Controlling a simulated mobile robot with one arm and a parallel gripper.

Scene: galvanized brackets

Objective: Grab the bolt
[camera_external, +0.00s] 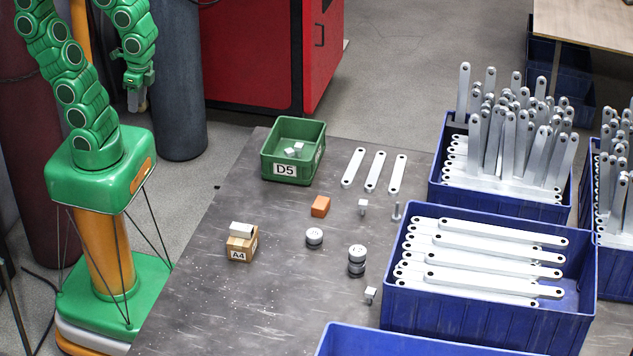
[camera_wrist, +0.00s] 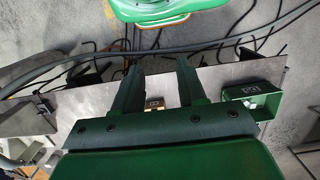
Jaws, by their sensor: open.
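What looks like the bolt (camera_external: 397,212) stands upright on the grey table, a small grey piece with a thin shank and a wider foot. It is just left of the blue crates and below the flat brackets. I cannot make it out in the wrist view. My gripper (camera_external: 137,99) hangs at the upper left, beyond the table's left edge and far from the bolt. In the wrist view its two dark green fingers (camera_wrist: 157,78) are apart, with nothing held between them.
Blue crates of brackets (camera_external: 455,315) fill the table's right side. A green D5 bin (camera_external: 285,170), three loose brackets (camera_external: 371,172), an orange block (camera_external: 320,206), an A4 box (camera_external: 241,246), round stacked pieces (camera_external: 357,260) and small pale blocks (camera_external: 362,206) stand about. Bare table (camera_external: 270,310) lies front left.

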